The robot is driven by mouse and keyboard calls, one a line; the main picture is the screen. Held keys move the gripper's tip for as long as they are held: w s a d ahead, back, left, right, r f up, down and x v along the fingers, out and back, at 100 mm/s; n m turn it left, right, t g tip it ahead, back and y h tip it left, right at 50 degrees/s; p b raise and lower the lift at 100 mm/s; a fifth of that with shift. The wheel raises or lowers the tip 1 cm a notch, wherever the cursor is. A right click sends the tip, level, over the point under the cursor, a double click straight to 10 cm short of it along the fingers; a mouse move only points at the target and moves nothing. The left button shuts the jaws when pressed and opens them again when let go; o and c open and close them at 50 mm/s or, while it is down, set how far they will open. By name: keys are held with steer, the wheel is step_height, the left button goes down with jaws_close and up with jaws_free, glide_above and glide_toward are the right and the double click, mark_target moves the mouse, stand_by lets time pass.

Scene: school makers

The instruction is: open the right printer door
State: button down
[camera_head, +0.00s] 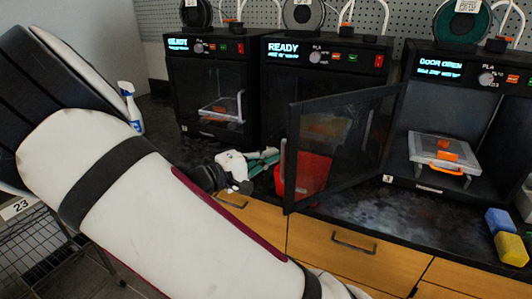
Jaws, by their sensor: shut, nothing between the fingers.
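The right printer (465,75) stands at the right, and its display reads DOOR OPEN. Its dark see-through door (350,135) is swung wide out to the left, hinged on the printer's left side. The door's handle (283,160) is on the free edge, at the left. My gripper (270,158), white with greenish fingers, is beside that free edge, just left of the handle. It looks shut and empty; I cannot tell whether it touches the handle. My large white arm covers the left foreground and hides part of the wrist.
The middle printer (285,75) reads READY; the left printer (205,85) is shut. A red bin (308,172) stands behind the open door. A print bed with an orange part (440,150) shows inside the right printer. Blue and yellow blocks (510,248) and a spray bottle (130,105) are on the counter.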

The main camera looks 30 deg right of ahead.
steer(key=s+p, duration=0.1)
steer(key=s, duration=0.2)
steer(key=s+p, duration=0.2)
steer(key=s, duration=0.1)
steer(key=s+a+p, duration=0.1)
steer(key=s+p, duration=0.1)
steer(key=s, duration=0.2)
steer(key=shift+w, duration=0.1)
glide_toward(289, 177)
steer(key=shift+s+a+r, duration=0.3)
steer(key=shift+s+r, duration=0.2)
steer(key=shift+r, duration=0.05)
steer(key=shift+s+a+r, duration=0.3)
steer(key=shift+s+r, duration=0.15)
steer(key=shift+r, duration=0.15)
steer(key=shift+s, duration=0.1)
